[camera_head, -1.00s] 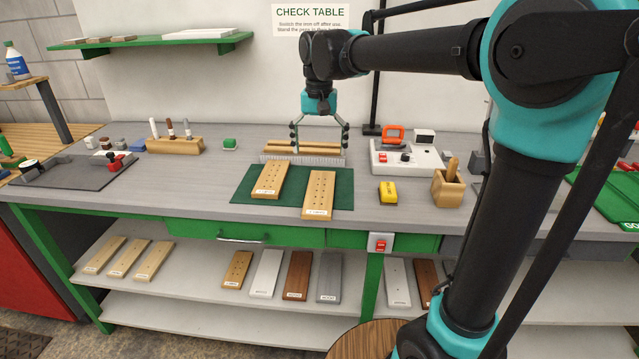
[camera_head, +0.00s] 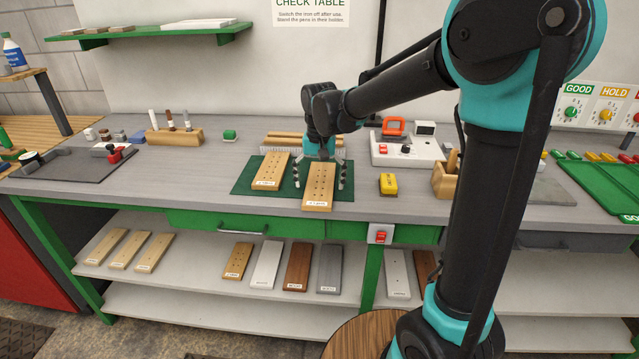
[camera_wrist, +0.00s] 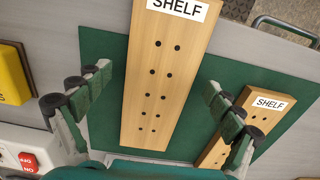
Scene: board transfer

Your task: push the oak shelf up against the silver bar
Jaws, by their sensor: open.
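Two light wooden boards with rows of holes and SHELF labels lie on a green mat (camera_head: 240,190). I cannot tell by colour which is oak. The right board (camera_head: 317,200) shows in the wrist view (camera_wrist: 165,75), between my fingers. The left board (camera_head: 270,171) is at lower right in the wrist view (camera_wrist: 240,125). My gripper (camera_head: 319,178) is open and straddles the right board's far part, with a finger on each side; I cannot tell whether they touch it. The silver bar (camera_head: 275,149) lies behind the mat, partly hidden by my gripper.
Wooden strips (camera_head: 285,135) lie behind the bar. A yellow block (camera_head: 388,184), a white device with a red switch (camera_head: 400,153) and a wooden holder (camera_head: 444,182) stand to the right. A wooden pen stand (camera_head: 175,137) is at back left.

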